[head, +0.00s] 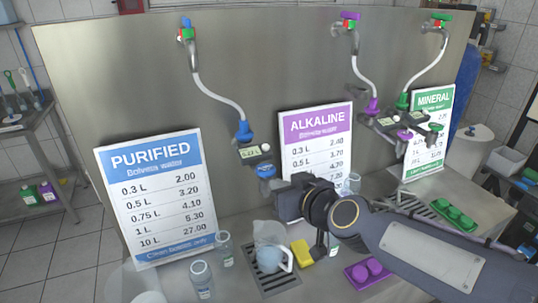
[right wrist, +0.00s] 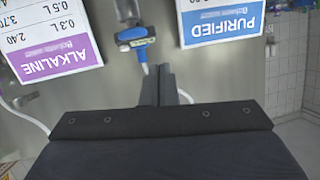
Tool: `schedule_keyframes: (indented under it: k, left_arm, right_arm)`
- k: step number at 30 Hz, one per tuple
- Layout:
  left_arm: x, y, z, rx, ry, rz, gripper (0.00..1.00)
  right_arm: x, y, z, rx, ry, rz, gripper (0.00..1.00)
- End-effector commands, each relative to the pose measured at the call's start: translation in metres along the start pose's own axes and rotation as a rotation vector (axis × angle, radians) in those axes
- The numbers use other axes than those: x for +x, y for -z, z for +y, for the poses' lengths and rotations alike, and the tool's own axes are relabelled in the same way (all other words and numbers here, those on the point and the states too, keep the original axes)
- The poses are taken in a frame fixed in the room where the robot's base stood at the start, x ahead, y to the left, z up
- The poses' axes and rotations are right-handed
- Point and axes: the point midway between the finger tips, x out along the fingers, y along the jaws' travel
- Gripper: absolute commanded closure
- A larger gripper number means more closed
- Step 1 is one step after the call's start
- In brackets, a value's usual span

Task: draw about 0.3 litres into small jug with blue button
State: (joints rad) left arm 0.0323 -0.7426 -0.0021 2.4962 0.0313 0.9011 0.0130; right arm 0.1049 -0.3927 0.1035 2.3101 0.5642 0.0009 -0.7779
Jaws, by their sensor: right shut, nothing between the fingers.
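A clear small jug (head: 268,240) with a white handle stands on the dark drip grate below the blue tap, in the head view. The blue dispenser hangs above it on a white hose: a blue upper fitting (head: 244,131), a grey unit with a small display (head: 250,152) and a blue lower part (head: 266,171). The display digits are too small to read surely. My right gripper (head: 279,196) is shut and empty, just below and right of the blue part. In the right wrist view its fingers (right wrist: 160,85) are together, near the blue part (right wrist: 133,34). My left gripper is out of view.
Glass bottles (head: 202,280) stand left of the grate (head: 275,281). A yellow sponge (head: 301,252) lies right of the jug, and a purple holder (head: 367,271) lies nearer my right arm. The PURIFIED sign (head: 152,200) and ALKALINE sign (head: 318,145) stand behind.

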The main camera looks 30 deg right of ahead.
Motion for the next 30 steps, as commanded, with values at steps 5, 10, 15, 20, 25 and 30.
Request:
schedule_keyframes:
  k: [5, 10, 15, 20, 25, 30]
  left_arm:
    - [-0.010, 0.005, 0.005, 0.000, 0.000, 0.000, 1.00]
    - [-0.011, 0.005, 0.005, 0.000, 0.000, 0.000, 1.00]
    - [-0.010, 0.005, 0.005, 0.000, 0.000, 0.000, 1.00]
    - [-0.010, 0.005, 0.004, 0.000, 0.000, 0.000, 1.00]
    - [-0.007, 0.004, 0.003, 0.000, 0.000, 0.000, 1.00]
    - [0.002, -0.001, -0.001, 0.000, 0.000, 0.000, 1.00]
  right_arm:
    - [0.011, 0.033, 0.021, -0.053, -0.115, 0.075, 1.00]
    - [0.013, 0.037, 0.028, -0.067, -0.147, 0.090, 1.00]
    - [0.013, 0.037, 0.027, -0.067, -0.146, 0.091, 1.00]
    - [0.016, 0.037, 0.027, -0.066, -0.144, 0.090, 1.00]
    - [0.037, 0.037, 0.029, -0.066, -0.141, 0.087, 1.00]
    - [0.074, 0.039, 0.035, -0.067, -0.143, 0.087, 1.00]
